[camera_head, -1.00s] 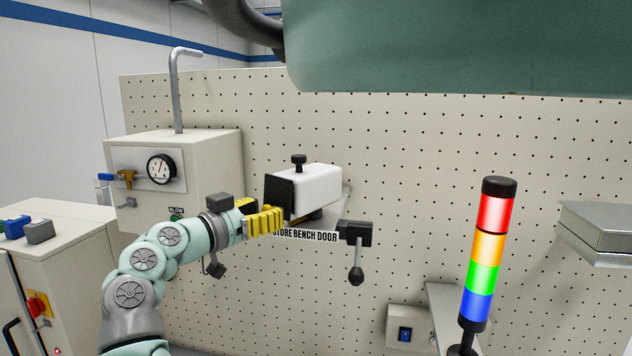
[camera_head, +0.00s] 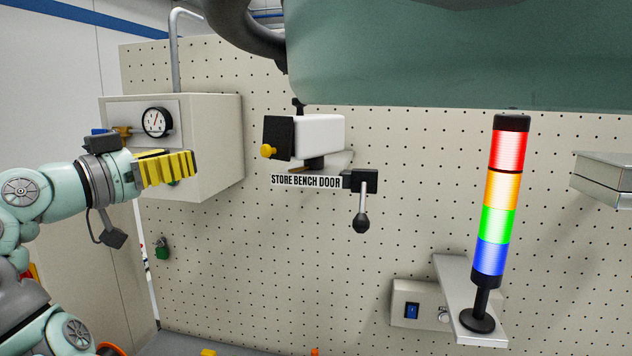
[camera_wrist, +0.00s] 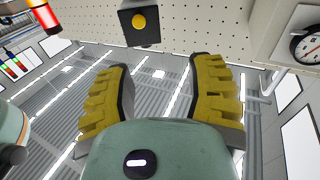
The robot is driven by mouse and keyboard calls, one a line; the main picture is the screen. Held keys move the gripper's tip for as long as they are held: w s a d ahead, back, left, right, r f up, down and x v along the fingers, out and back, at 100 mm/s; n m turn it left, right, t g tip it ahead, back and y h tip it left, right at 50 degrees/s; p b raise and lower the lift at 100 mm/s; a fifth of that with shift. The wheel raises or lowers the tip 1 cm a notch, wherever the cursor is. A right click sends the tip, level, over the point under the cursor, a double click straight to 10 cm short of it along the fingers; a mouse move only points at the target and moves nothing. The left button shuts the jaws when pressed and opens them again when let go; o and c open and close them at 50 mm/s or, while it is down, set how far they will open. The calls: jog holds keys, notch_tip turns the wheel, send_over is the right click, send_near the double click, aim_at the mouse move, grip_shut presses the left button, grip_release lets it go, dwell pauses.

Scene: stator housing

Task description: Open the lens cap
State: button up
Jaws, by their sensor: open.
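The lens cap is a black square plate (camera_head: 278,138) with a yellow knob (camera_head: 268,151), on the left front end of a white camera box (camera_head: 318,134). It sits flat over that end. In the wrist view the black cap (camera_wrist: 139,38) with its round yellow knob (camera_wrist: 139,20) shows at the top, beyond the fingers. My gripper (camera_head: 192,167) has yellow ribbed fingers and is to the left of the cap, apart from it. In the wrist view my gripper (camera_wrist: 160,75) is open and empty, its two fingers spread wide.
A box with a pressure gauge (camera_head: 157,122) stands behind my gripper. A lever with a black knob (camera_head: 361,222) hangs right of the camera box, beside the "STORE BENCH DOOR" label (camera_head: 306,182). A lit signal tower (camera_head: 497,205) stands at right. Space between gripper and cap is clear.

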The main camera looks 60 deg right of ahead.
jog(key=w+a+n+t+y, duration=0.1)
jog(key=w+a+n+t, duration=0.3)
jog(key=w+n+t, duration=0.3)
jog(key=w+a+f+n+t+y, duration=0.1)
jog(key=w+a+n+t, duration=0.3)
jog(key=w+n+t, duration=0.3)
jog(key=shift+w+a+f+t+b, duration=0.2)
jog(key=shift+w+t+b, duration=0.4)
jog(key=shift+w, duration=0.8)
